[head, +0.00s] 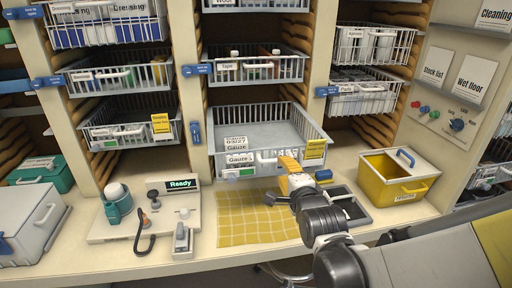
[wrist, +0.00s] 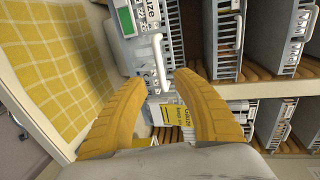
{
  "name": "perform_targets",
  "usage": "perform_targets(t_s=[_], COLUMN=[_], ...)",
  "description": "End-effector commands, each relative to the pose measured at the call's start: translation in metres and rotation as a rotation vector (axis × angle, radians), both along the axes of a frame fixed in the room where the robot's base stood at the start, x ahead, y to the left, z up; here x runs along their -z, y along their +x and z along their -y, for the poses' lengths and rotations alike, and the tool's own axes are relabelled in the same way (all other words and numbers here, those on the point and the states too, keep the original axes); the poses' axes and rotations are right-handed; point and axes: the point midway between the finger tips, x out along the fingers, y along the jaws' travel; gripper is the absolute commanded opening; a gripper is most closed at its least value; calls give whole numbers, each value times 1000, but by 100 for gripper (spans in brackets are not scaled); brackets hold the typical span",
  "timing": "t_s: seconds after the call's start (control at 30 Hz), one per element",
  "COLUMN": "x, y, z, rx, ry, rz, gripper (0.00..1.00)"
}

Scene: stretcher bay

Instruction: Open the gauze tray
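The gauze tray (head: 285,127) is a grey wire basket low in the middle column, with Gauze labels and a yellow tag on its front. It juts forward from the shelf and much of its bare grey inside shows. Its white handle (wrist: 158,62) shows in the wrist view, where the picture is turned sideways. My gripper (head: 287,163) is at the tray's front, near the lower right. In the wrist view my gripper (wrist: 158,80) has its two yellow fingers apart, with the handle's near end around the gap between the tips. I cannot tell whether they touch.
A yellow cloth (head: 245,222) lies on the counter below the tray. A dark shallow tray (head: 350,208) and a yellow bin (head: 380,183) stand to the right. A device with a Ready display (head: 180,184) stands left. Other wire trays, such as the Tape tray (head: 255,68), hang above.

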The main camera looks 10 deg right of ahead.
Motion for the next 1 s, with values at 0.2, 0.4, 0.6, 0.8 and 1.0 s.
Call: perform_targets(t_s=[0.2, 0.4, 0.6, 0.8, 1.0], x=[11, 15, 16, 16, 16], y=[44, 69, 75, 75, 74], z=[0, 0, 0, 0, 0], rx=[0, 0, 0, 0, 0], ry=[0, 0, 0, 0, 0], rz=[0, 0, 0, 0, 0], gripper=[34, 34, 34, 27, 0])
